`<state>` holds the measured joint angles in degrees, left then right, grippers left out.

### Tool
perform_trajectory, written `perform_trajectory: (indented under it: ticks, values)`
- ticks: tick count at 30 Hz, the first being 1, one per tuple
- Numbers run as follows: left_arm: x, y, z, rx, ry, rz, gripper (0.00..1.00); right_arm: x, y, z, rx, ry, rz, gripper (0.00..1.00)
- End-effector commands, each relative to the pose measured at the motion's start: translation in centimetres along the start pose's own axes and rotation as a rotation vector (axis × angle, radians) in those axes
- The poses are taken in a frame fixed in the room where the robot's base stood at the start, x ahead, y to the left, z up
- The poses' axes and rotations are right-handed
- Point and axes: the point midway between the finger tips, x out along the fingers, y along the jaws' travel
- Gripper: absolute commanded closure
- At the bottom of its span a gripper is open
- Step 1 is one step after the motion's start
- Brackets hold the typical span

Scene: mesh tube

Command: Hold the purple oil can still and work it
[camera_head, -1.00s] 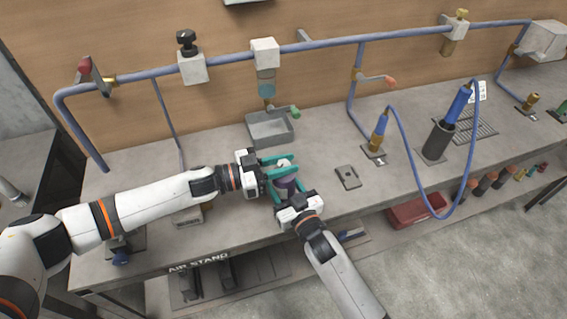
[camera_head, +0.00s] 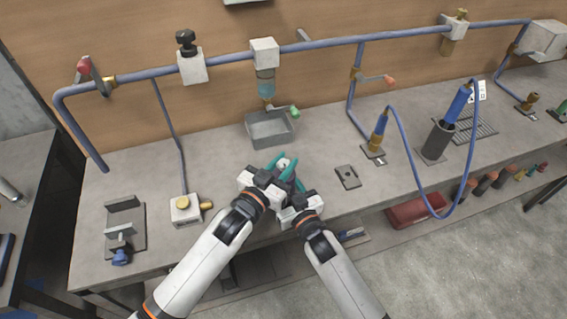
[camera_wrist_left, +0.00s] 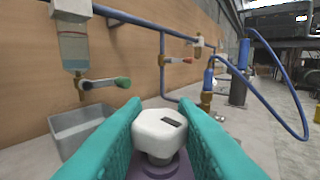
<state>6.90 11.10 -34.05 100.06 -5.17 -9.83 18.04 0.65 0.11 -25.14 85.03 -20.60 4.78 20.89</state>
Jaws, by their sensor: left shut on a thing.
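The purple oil can shows its purple shoulder (camera_wrist_left: 158,170) and a white octagonal top (camera_wrist_left: 160,132) with a dark slot in the left wrist view. In the head view the white top (camera_head: 283,163) stands near the front of the bench, the body mostly hidden by the grippers. My left gripper (camera_head: 282,165) has one teal finger on each side of the top and is shut on it. My right gripper (camera_head: 296,188) sits close on the right, at the can's near side. Its fingers are largely hidden, so I cannot tell its grip.
A grey metal tray (camera_head: 270,127) stands behind the can, under a valve with a green handle (camera_head: 294,112). A small dark plate (camera_head: 347,177) lies to the right. A white block with a brass fitting (camera_head: 187,211) and a dark clamp bracket (camera_head: 124,230) stand at left.

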Motion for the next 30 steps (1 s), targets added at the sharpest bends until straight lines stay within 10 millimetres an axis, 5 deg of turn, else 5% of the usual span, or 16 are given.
perform_trajectory:
  ticks: [23,24,27,30]
  values:
    - [0.06,0.02,0.30,0.001,-0.005,0.111,0.97,-0.07,0.40,-0.12,-0.003,0.002,0.006,0.78]
    - [0.06,0.02,0.30,0.001,-0.005,0.111,0.71,-0.07,0.39,-0.13,-0.003,0.002,0.006,0.78]
    - [0.05,0.03,0.25,0.001,-0.004,0.111,0.55,-0.06,0.33,-0.12,-0.003,0.002,0.005,0.78]
    - [0.03,0.03,0.17,0.001,-0.003,0.111,0.52,-0.06,0.25,-0.12,-0.002,0.002,0.004,0.78]
